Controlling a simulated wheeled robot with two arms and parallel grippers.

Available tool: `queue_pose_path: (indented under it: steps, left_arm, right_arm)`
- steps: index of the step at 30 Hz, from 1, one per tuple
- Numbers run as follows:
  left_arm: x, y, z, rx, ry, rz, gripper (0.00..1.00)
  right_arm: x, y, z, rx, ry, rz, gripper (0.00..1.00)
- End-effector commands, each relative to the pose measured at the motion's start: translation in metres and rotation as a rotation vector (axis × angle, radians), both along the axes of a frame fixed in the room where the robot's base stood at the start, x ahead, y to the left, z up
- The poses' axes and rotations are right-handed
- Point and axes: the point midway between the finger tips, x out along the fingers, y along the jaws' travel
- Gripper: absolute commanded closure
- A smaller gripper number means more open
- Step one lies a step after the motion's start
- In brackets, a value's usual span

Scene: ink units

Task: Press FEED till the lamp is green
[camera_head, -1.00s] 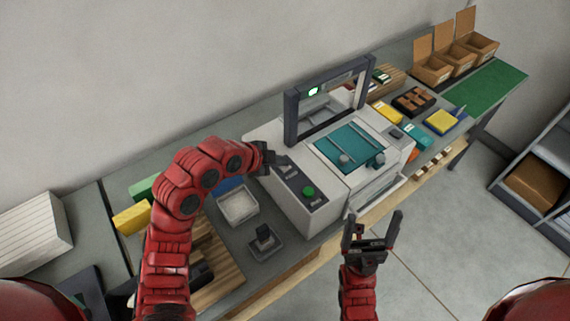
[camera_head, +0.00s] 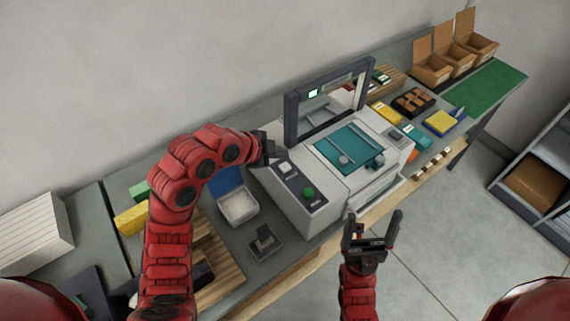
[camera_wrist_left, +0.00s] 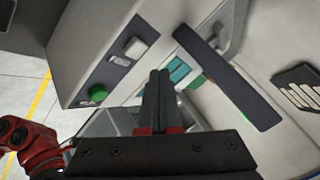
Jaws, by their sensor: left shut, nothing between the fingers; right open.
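A pale grey machine (camera_head: 290,205) stands on the bench with a dark control strip. The strip holds a white button (camera_head: 285,167) and a round green button (camera_head: 308,193). Both show in the left wrist view, the white one (camera_wrist_left: 135,47) and the green one (camera_wrist_left: 97,95); their small labels are not clearly readable. A small lamp window (camera_head: 313,93) on the machine's dark upright frame glows green. My left gripper (camera_head: 272,152) is shut and empty, just behind the white button and apart from it. My right gripper (camera_head: 373,222) is open and empty in front of the machine.
A teal plate (camera_head: 345,148) lies on the machine's bed under the dark frame (camera_head: 291,120). An open white box (camera_head: 239,206) and a small stamp-like tool (camera_head: 264,241) stand left of the machine. Cardboard boxes (camera_head: 432,70) and a green mat (camera_head: 489,88) lie far right.

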Motion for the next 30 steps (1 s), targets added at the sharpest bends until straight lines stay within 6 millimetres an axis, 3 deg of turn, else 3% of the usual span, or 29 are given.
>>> queue_pose_path:
  steps: [9, 30]
  left_arm:
    - [0.000, 0.000, 0.028, 0.000, -0.001, 0.001, 1.00]
    - [0.000, 0.000, 0.027, -0.001, 0.000, 0.002, 1.00]
  right_arm:
    - [0.000, 0.000, 0.007, 0.000, 0.000, 0.000, 0.13]
    - [0.000, 0.000, 0.007, 0.000, 0.000, 0.000, 0.13]
